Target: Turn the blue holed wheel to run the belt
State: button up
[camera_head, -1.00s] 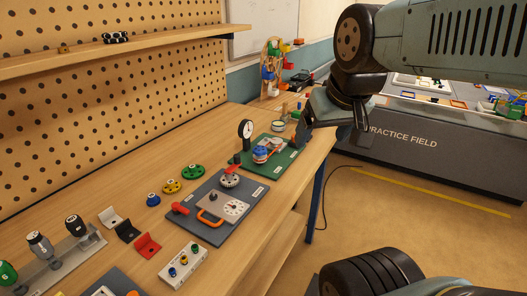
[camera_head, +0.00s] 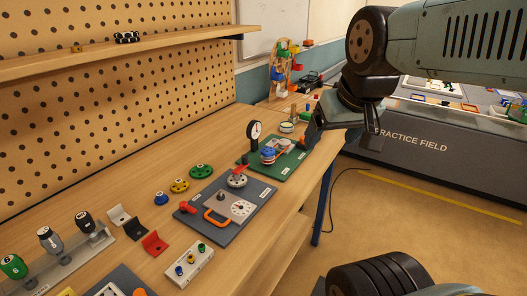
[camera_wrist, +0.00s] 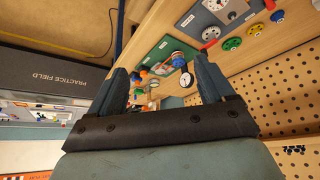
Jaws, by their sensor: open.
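The blue holed wheel (camera_head: 267,154) sits on a green board (camera_head: 292,156) on the workbench, with a pale part beside it; the belt is too small to make out. In the wrist view the blue wheel (camera_wrist: 178,57) shows between my fingers, beyond them and apart. My gripper (camera_head: 343,136) is open and empty, to the right of the green board and near the bench's right edge in the head view. Its two fingers are spread in the wrist view (camera_wrist: 160,82), with nothing between the tips.
A dial gauge (camera_head: 254,131) stands just left of the green board. A grey board (camera_head: 229,232) with an orange handle (camera_head: 215,217) lies nearer. Coloured knobs (camera_head: 180,185) and a white block (camera_head: 190,265) are on the bench. A practice field (camera_head: 420,146) stands right, across open floor.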

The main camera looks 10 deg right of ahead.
jog(key=w, duration=0.1)
jog(key=g, duration=0.6)
send_over(268, 150)
notch_tip(268, 150, down, 9)
notch_tip(268, 150, down, 13)
jog(key=shift+w+f, duration=0.15)
jog(key=c, duration=1)
